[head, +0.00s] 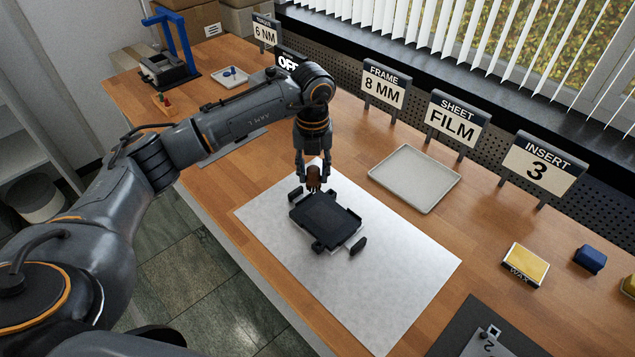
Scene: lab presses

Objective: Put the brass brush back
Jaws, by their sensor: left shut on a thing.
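My left gripper (314,182) reaches down over the back edge of the white sheet, just behind a dark frame-like part. It is shut on a small brown thing (314,172), which looks like the handle of the brass brush. The gripper fingers hide most of it, and its bristles cannot be made out. Whether its lower end touches the sheet or the dark part cannot be told. My right gripper is not in view.
The dark part (325,220) with small clamps lies on the white sheet (400,270). An empty pale tray (414,178) stands behind. A wax box (525,265) and blue block (590,259) are at right. A blue-framed press (170,62) and small white dish (230,77) stand far left.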

